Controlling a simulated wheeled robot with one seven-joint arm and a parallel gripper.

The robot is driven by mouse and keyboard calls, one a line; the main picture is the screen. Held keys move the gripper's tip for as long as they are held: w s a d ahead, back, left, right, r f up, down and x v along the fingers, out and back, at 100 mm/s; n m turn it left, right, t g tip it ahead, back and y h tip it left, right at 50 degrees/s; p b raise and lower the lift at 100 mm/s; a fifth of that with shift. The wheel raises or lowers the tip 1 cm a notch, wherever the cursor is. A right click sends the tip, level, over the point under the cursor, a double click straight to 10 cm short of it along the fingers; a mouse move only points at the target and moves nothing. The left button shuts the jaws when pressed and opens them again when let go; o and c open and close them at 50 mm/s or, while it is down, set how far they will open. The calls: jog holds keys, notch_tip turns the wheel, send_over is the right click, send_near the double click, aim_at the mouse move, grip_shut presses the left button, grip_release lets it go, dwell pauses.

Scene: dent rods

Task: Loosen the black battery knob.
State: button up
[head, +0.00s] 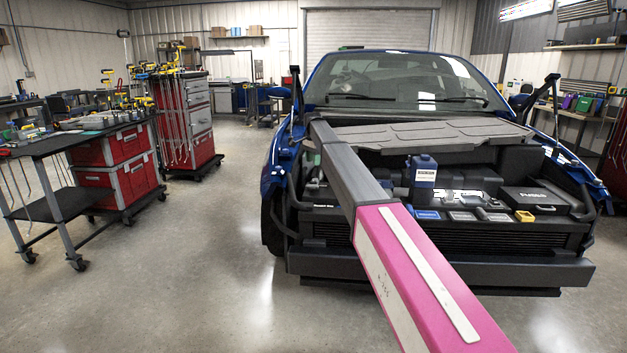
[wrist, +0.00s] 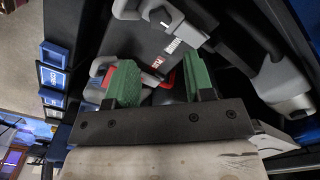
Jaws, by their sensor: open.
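My gripper (wrist: 160,82) shows in the wrist view with its two green fingers spread apart. No object is clamped between them. Behind the gap lies a dark surface with a red label and a white label (wrist: 173,46). Near the fingertips are grey metal clamp-like parts (wrist: 158,17) and a small red piece (wrist: 167,80). A dark shape (wrist: 161,96) sits low between the fingers, partly hidden by the gripper; I cannot tell whether it is the black battery knob. In the head view my arm reaches into the open engine bay, and my gripper is not visible there.
The blue car's front bumper (head: 440,270) stands below the bay. A dark blue bottle (head: 423,176) and a black box (head: 534,200) are in the bay. Blue-edged blocks (wrist: 52,77) line the wrist view's left. Tool carts (head: 110,165) stand left; floor between is clear.

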aim_at(313, 181)
notch_tip(313, 181, down, 10)
jog(key=shift+f, duration=0.1)
dwell(0.4)
jog(key=shift+c, duration=0.3)
jog(key=c, duration=0.6)
